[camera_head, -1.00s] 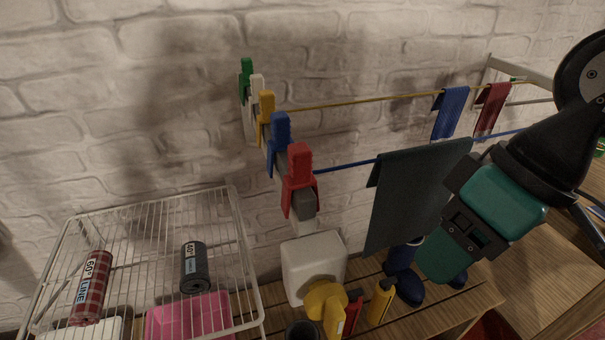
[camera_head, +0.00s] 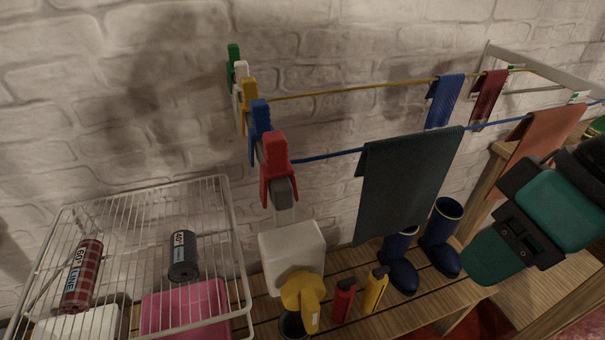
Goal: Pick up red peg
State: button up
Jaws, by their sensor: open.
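The red peg (camera_head: 276,168) is clipped upright at the near end of a row of coloured pegs, left of centre, on the grey end of the drying rack. My gripper (camera_head: 522,238), teal and black, is at the right side, well apart from the red peg. It is open, with nothing seen in it. Its tips are hard to make out. The blue peg (camera_head: 259,128), yellow peg (camera_head: 248,103), white peg (camera_head: 240,80) and green peg (camera_head: 233,57) stand behind the red one.
A dark towel (camera_head: 408,187) hangs on the blue line between my gripper and the red peg. An orange cloth (camera_head: 545,135) hangs near my arm. Boots (camera_head: 441,240) and bottles (camera_head: 374,290) stand below. A wire basket (camera_head: 235,250) is at left.

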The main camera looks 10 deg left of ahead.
aim_at(277, 164)
jog(key=k, duration=0.3)
jog(key=u, duration=0.9)
